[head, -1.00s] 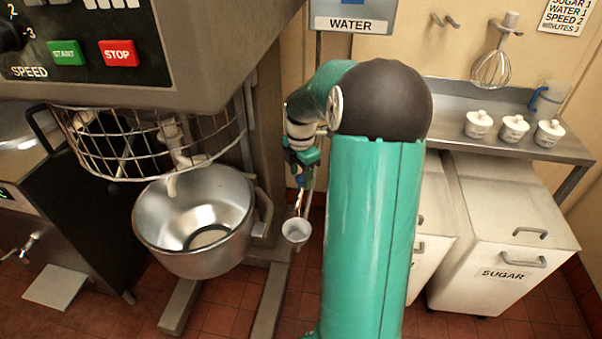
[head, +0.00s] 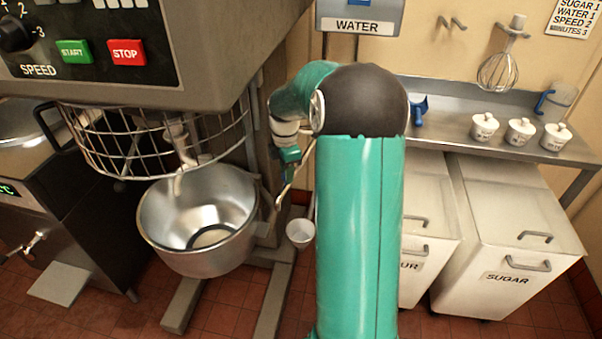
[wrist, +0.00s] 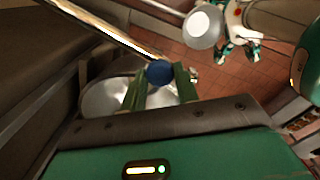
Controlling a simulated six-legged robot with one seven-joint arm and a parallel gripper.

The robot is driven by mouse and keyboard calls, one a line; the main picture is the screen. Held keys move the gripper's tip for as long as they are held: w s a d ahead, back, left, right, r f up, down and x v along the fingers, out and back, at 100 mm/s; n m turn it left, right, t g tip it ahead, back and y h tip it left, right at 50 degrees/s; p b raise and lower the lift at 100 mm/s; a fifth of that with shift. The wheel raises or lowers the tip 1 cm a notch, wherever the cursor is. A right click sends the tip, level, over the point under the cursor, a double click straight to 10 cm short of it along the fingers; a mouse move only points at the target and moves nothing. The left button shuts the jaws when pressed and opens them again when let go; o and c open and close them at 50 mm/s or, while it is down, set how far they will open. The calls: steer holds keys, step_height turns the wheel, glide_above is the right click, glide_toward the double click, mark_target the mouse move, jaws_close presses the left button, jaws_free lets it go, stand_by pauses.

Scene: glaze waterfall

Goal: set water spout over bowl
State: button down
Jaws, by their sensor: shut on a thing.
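The steel bowl (head: 160,238) hangs under the mixer's wire guard, its mouth open upward. The water spout (head: 283,188) is a thin metal pipe below the WATER box, its lower end just right of the bowl's rim and not over its mouth. My gripper (head: 289,170) is at the pipe, right of the bowl. In the wrist view the pipe (wrist: 105,28) runs diagonally, and my green fingers (wrist: 159,88) are shut on a blue knob (wrist: 159,72) at its end. Part of the bowl (wrist: 100,98) shows behind the fingers. My arm hides the upper pipe in the head view.
The mixer column (head: 262,130) and wire guard (head: 95,150) stand close to the pipe. A white cup-like thing (head: 300,233) is below my gripper. The flour and sugar bins (head: 500,225) and a steel shelf (head: 450,125) with white pots are to the right.

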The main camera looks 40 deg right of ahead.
steer(key=shift+w+a+m, duration=0.2)
steer(key=shift+w+m, duration=0.05)
steer(key=shift+w, duration=0.25)
steer(key=shift+w+a+m, duration=0.2)
steer(key=shift+w+m, duration=0.05)
steer(key=shift+w, duration=0.2)
steer(key=c, duration=1.1)
jaws_free()
steer(key=shift+o, duration=0.2)
steer(key=shift+s, duration=0.1)
